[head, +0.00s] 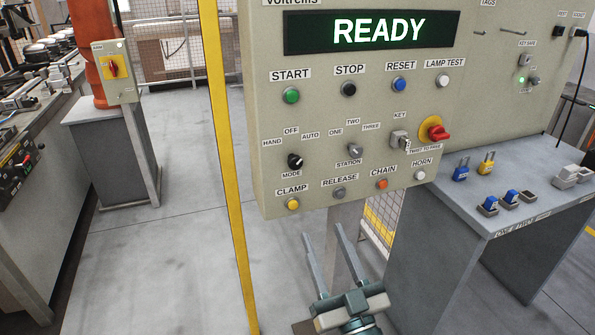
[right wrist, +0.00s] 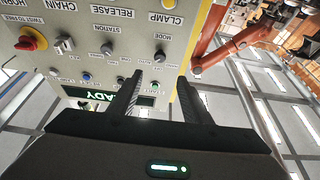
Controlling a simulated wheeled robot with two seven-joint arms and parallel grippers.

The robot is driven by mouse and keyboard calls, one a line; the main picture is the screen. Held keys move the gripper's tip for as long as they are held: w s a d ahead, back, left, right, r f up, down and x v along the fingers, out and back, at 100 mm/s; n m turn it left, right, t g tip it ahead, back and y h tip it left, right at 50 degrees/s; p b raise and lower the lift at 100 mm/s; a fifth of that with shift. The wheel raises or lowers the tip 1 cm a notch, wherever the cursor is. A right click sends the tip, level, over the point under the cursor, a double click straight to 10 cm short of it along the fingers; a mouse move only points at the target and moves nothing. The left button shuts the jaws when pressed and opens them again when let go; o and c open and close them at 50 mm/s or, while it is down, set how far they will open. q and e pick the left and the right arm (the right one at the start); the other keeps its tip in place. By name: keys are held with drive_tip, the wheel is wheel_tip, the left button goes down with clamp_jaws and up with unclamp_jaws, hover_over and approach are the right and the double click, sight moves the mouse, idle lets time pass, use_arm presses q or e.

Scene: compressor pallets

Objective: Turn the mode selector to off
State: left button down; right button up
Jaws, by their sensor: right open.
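The mode selector (head: 295,161) is a small black knob on the beige control panel (head: 330,105), above its MODE label. HAND, OFF and AUTO are printed around its top, with OFF in the middle. The knob looks turned off the vertical, but its exact setting is too small to tell. My right gripper (head: 323,232) is open and empty, below the panel's lower edge and apart from the knob. In the right wrist view the knob (right wrist: 160,57) shows beyond and between the open fingers (right wrist: 158,80). My left gripper is not in view.
The station selector (head: 355,150), clamp button (head: 292,204) and start button (head: 291,96) surround the knob. The display (head: 370,32) reads READY. A yellow post (head: 228,150) stands left of the panel. A grey bench (head: 520,190) with padlocks stands right.

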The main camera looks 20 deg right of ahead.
drive_tip(key=p, duration=0.3)
approach(296, 166)
drive_tip(key=x, duration=0.3)
drive_tip(key=p+x, duration=0.1)
drive_tip(key=x, duration=0.3)
drive_tip(key=shift+w+r, duration=0.15)
drive_tip(key=shift+w, duration=0.05)
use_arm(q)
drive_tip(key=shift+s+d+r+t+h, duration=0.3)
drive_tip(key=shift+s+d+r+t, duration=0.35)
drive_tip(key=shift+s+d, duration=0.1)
use_arm(e)
drive_tip(key=shift+w+r, duration=0.15)
drive_tip(key=shift+w, duration=0.45)
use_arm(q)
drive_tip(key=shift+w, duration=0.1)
use_arm(e)
drive_tip(key=c, duration=1)
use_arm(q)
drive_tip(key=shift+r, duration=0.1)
